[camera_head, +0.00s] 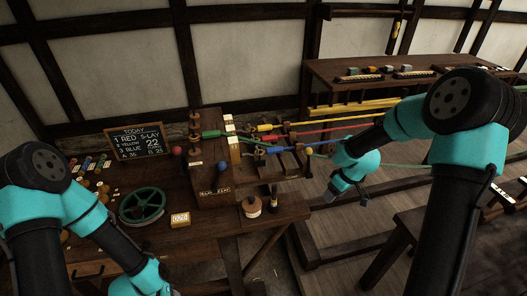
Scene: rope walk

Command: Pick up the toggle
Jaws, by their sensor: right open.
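I cannot make out for certain which thing is the toggle; several small wooden and coloured pieces lie on the left of the dark bench (185,240). My right gripper (333,195) is open and empty. It hangs in the air to the right of the bench end, below the stretched coloured strands. My left arm reaches down to the bottom edge, where its teal wrist shows, but the fingers are out of the picture.
A wooden post block (210,160) carries coloured strands running right. A back table (350,68) holds small blocks.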

